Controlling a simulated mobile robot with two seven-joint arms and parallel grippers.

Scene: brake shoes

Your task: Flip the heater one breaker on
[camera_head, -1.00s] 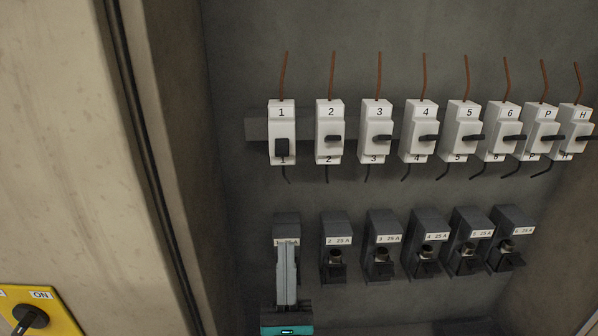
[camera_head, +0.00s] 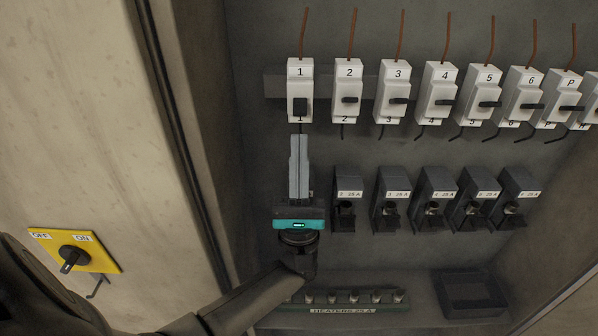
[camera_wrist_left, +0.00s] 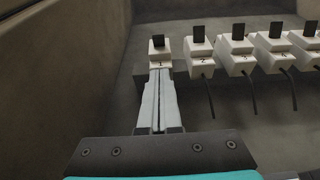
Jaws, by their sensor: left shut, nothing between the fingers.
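Breaker 1 (camera_head: 298,74), a white housing with a black lever (camera_head: 300,106) low on its face, is at the left end of the upper row. In the left wrist view, breaker 1 (camera_wrist_left: 157,59) is straight ahead, its lever at the top. My left gripper (camera_head: 299,138) is shut and empty, its grey fingers pointing up at the breaker's lower end. The tips appear just below the housing; I cannot tell whether they touch it. In the left wrist view, the fingers (camera_wrist_left: 159,98) overlap the breaker's bottom edge. My right gripper is not in view.
More numbered breakers (camera_head: 347,75) continue rightward. Below them are black fuse holders (camera_head: 348,200); my gripper hides the first. A heater fuse rack (camera_head: 343,309) and a black bin (camera_head: 470,292) sit lower. The cabinet's left wall and a yellow OFF/ON switch (camera_head: 75,252) are left.

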